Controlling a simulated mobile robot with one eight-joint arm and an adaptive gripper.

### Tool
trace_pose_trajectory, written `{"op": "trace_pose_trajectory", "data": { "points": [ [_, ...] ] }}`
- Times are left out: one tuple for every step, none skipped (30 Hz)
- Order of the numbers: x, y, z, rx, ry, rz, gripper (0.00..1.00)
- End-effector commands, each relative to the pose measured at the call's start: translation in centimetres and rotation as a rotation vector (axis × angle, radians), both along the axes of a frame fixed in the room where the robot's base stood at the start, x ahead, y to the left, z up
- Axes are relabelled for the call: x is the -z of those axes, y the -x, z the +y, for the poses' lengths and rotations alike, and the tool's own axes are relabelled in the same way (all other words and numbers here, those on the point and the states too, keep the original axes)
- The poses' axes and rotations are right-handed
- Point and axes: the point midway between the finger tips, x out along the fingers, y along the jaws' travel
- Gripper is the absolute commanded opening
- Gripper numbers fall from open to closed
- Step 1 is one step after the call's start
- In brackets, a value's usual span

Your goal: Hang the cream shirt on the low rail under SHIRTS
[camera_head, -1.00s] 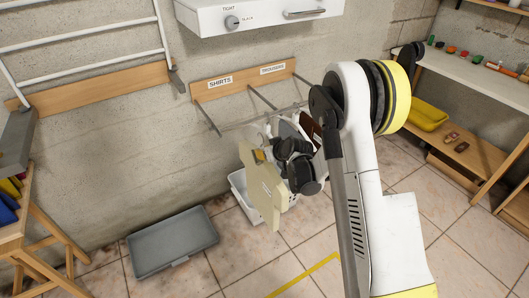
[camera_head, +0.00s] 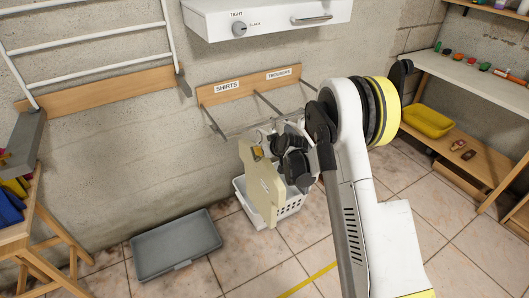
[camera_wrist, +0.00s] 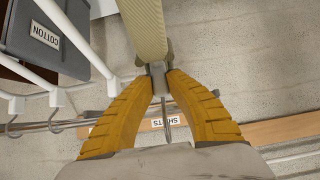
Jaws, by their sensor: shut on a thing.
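The cream shirt (camera_head: 264,192) hangs as a flat panel below my gripper (camera_head: 262,152), left of my arm in the head view. In the wrist view my yellow fingers (camera_wrist: 160,76) are closed on a small grey piece at the shirt's end, and the shirt (camera_wrist: 143,22) extends away at the top. The SHIRTS label (camera_head: 227,87) is on a wooden wall board, with the low rail's brackets (camera_head: 214,124) sticking out below. The label also shows upside down in the wrist view (camera_wrist: 172,121). My wrist hides much of the rail, and I cannot tell whether the shirt touches it.
A TROUSERS label (camera_head: 279,73) marks the board's right part. A white basket (camera_head: 290,208) stands behind the shirt, and a grey tray (camera_head: 177,245) lies on the floor. A white control box (camera_head: 265,18) is above. The wrist view shows a grey COTTON box (camera_wrist: 62,45) close by.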

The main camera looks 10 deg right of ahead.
Motion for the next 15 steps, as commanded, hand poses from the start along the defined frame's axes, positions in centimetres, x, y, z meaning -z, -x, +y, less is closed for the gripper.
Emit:
{"op": "trace_pose_trajectory", "data": {
  "points": [
    [0.0, -0.4, 0.1, 0.0, 0.0, 0.0, 0.0],
    [0.0, -0.6, 0.2, 0.0, 0.0, 0.0, 0.0],
    [0.0, -0.9, 0.3, 0.0, 0.0, 0.0, 0.0],
    [0.0, -1.1, 0.3, 0.0, 0.0, 0.0, 0.0],
    [0.0, -1.3, 0.4, 0.0, 0.0, 0.0, 0.0],
    [0.0, -1.7, 0.5, 0.0, 0.0, 0.0, 0.0],
    [0.0, -1.9, 0.6, 0.0, 0.0, 0.0, 0.0],
    [0.0, -2.1, 0.6, 0.001, -0.001, 0.0, 0.0],
    [0.0, -2.4, 0.7, 0.001, -0.001, 0.0, 0.0],
    [0.0, -2.6, 0.8, 0.001, -0.001, 0.0, 0.0],
    [0.0, -2.8, 0.9, 0.001, -0.001, 0.0, 0.0],
    [0.0, -3.1, 1.0, 0.0, 0.0, 0.0, 0.0],
    [0.0, -3.3, 1.1, 0.0, 0.0, 0.0, 0.0],
    [0.0, -3.6, 1.1, 0.0, 0.0, 0.0, 0.0],
    [0.0, -3.8, 1.2, 0.0, 0.0, 0.0, 0.0]
  ]
}}
